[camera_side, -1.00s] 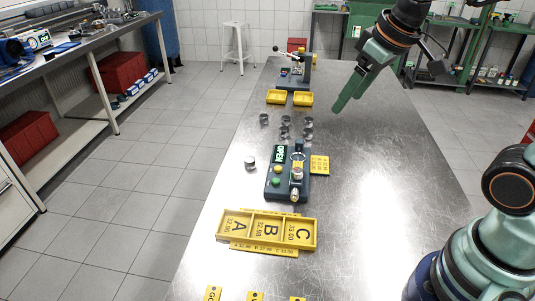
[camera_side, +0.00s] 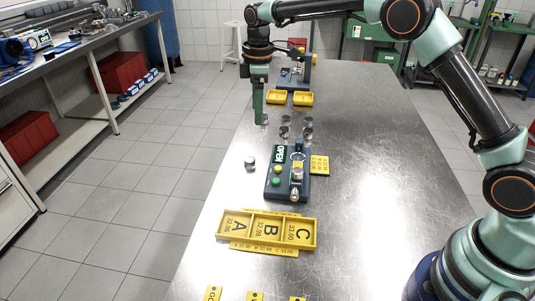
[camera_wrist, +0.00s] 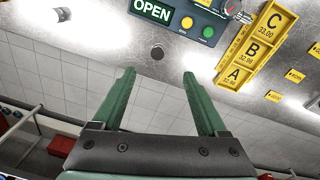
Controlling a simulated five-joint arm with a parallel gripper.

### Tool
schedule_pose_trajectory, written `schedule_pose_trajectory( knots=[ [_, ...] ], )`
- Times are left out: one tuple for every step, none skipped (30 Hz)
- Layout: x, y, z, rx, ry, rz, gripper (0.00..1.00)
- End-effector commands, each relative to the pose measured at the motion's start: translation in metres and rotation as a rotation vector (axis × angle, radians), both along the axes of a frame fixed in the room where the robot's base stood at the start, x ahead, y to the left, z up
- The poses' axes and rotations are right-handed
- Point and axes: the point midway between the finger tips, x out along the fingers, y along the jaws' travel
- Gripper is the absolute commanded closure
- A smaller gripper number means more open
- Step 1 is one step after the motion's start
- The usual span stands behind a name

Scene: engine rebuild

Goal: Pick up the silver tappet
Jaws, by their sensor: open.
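My gripper (camera_side: 259,118) points down over the left edge of the steel table, beside the far tappets. Its green fingers are apart and empty in the wrist view (camera_wrist: 159,73). Several small round silver tappets stand on the table, including a cluster (camera_side: 285,130) beyond the device and one tappet (camera_side: 264,119) close to my fingertips. A lone tappet (camera_side: 250,162) stands left of the device. In the wrist view a tappet (camera_wrist: 157,52) shows just beyond the gap between the fingers, and another (camera_wrist: 62,14) at upper left.
The device (camera_side: 273,193) has an OPEN sign and coloured buttons. A yellow A/B/C tray (camera_side: 221,226) stands nearer the camera. Two yellow bins (camera_side: 276,97) and another fixture (camera_side: 293,84) stand at the far end. The table's right side (camera_side: 375,170) is clear.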

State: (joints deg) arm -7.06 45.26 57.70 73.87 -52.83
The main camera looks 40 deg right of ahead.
Motion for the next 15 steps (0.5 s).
schedule_pose_trajectory(
  knots=[
    [0.005,0.003,-0.014,-0.004,0.018,0.033,0.24],
    [0.007,0.005,-0.02,-0.005,0.025,0.052,0.24],
    [0.009,0.007,-0.026,-0.007,0.032,0.074,0.24],
    [0.011,0.008,-0.031,-0.008,0.038,0.088,0.24],
    [0.012,0.009,-0.034,-0.008,0.043,0.1,0.24],
    [0.013,0.01,-0.038,-0.009,0.048,0.113,0.24],
    [0.014,0.01,-0.041,-0.01,0.051,0.121,0.24],
    [0.014,0.011,-0.043,-0.01,0.053,0.126,0.24],
    [0.015,0.011,-0.045,-0.01,0.055,0.132,0.24],
    [0.015,0.011,-0.048,-0.01,0.056,0.134,0.24],
    [0.015,0.011,-0.051,-0.011,0.058,0.136,0.24],
    [0.015,0.011,-0.056,-0.011,0.058,0.137,0.24],
    [0.015,0.011,-0.061,-0.011,0.059,0.137,0.24],
    [0.014,0.011,-0.066,-0.01,0.06,0.136,0.24],
    [0.014,0.011,-0.073,-0.011,0.059,0.136,0.24]
  ],
)
